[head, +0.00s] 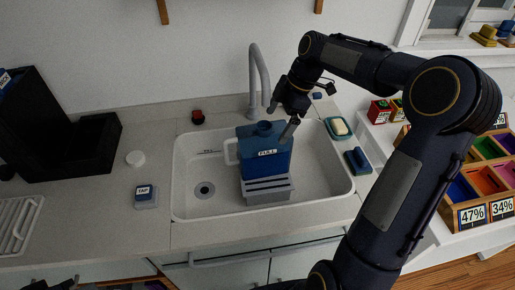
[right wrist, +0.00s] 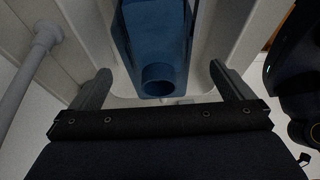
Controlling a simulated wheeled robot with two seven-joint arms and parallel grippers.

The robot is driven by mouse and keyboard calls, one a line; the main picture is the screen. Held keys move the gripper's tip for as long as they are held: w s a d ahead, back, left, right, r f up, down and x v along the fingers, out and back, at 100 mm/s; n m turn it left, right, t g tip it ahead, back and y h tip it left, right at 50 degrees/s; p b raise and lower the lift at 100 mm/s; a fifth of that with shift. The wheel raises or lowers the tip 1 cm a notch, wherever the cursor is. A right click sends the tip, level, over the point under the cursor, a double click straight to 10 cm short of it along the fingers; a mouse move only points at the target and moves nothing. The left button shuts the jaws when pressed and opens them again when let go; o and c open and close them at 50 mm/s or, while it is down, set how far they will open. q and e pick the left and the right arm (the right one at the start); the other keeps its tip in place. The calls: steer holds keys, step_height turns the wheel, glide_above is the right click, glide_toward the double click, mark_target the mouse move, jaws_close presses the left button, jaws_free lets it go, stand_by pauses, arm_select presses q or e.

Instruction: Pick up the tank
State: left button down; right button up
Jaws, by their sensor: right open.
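The tank (head: 265,163) is a blue translucent box with a "FULL" label, a round neck on top and a pale handle on its left side. It stands upright on a grey slotted stand (head: 268,191) in the white sink. My right gripper (head: 283,118) is open just above and behind the tank's top right. In the right wrist view the tank (right wrist: 155,40) with its round neck lies between the two spread fingers (right wrist: 162,85), with visible gaps on both sides. My left gripper is not in view.
A small "TAP" box (head: 146,196), a white round cap (head: 135,158) and a red knob (head: 198,117) are on the left counter. A soap dish (head: 338,129) and blue sponge (head: 357,160) lie right of the sink.

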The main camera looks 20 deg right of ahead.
mark_target(268, 136)
steer(key=p+x, duration=0.1)
steer(key=x, duration=0.6)
steer(key=shift+w+f, duration=0.2)
steer(key=c, duration=1.9)
steer(key=shift+w+r, duration=0.1)
steer(key=shift+r, duration=0.05)
steer(key=shift+c, duration=0.8)
